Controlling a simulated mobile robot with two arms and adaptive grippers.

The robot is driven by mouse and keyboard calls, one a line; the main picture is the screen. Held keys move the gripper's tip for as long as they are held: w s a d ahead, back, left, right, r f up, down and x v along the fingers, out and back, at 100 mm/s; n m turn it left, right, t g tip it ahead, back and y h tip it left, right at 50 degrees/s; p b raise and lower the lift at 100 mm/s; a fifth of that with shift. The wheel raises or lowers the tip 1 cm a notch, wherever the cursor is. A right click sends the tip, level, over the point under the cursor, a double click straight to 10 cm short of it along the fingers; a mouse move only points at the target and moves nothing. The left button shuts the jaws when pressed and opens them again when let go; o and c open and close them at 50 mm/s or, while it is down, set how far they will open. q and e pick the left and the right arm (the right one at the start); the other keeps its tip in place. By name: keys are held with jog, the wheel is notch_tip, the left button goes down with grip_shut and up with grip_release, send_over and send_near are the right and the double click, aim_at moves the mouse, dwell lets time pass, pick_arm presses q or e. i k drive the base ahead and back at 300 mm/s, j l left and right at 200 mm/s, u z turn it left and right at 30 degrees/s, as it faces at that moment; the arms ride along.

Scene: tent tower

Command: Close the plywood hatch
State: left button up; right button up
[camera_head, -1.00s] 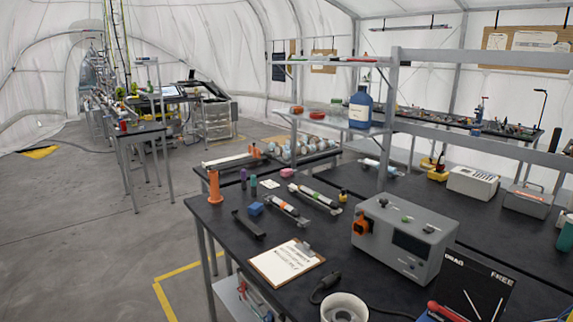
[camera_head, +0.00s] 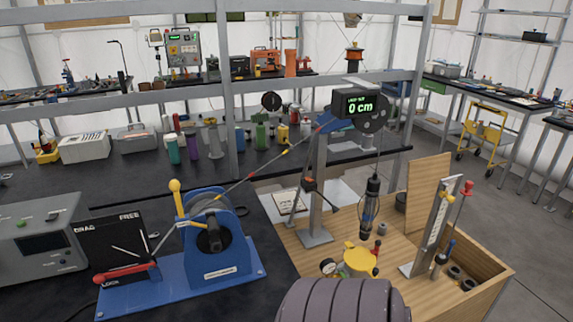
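A plywood panel (camera_head: 427,194), which looks like the hatch, stands upright, raised above a plywood deck (camera_head: 315,262) at the right of the black bench. Its lower edge is partly hidden behind a clear scale stand (camera_head: 437,228) with a red-topped post. A dark cylindrical probe (camera_head: 369,208) hangs on a line close to the left of the panel. A yellow-topped fitting (camera_head: 360,259) sits on the deck below it. Any opening under the probe is hard to make out. Neither of my grippers shows.
A blue winch (camera_head: 213,240) with a yellow-knobbed lever and red-handled brake stands on the bench. Its line runs to a post with a "0 cm" display (camera_head: 362,106). A grey ribbed rounded object (camera_head: 345,302) blocks the bottom centre. A yellow cart (camera_head: 484,132) stands behind right.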

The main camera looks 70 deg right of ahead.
aim_at(424, 174)
jog(key=z, duration=1.95)
jog(key=l+z, duration=0.35)
jog(key=i+l+z, duration=0.15)
jog(key=l+z, duration=0.2)
jog(key=l, duration=0.15)
jog(key=i+l+z, duration=0.1)
jog(key=l+z, duration=0.2)
jog(key=i+l+z, duration=0.2)
jog(key=l+z, duration=0.15)
jog(key=i+l+z, duration=0.45)
jog(key=l+z, duration=0.25)
jog(key=i+l+z, duration=0.3)
jog(key=i, duration=0.65)
jog(key=i+l+z, duration=0.1)
jog(key=i+z, duration=0.2)
jog(key=i, duration=0.65)
jog(key=i+j+u, duration=0.15)
jog(key=i+u, duration=0.65)
jog(key=i+l+u, duration=0.15)
jog(key=i+u, duration=0.3)
jog(key=i+l+u, duration=0.2)
jog(key=i+u, duration=0.2)
jog(key=i+j+u, duration=0.2)
jog(key=u, duration=0.25)
jog(key=i+u, duration=0.85)
jog(key=i+l+u, duration=0.1)
jog(key=u, duration=0.35)
jog(key=i+l+u, duration=0.65)
jog(key=u, duration=0.2)
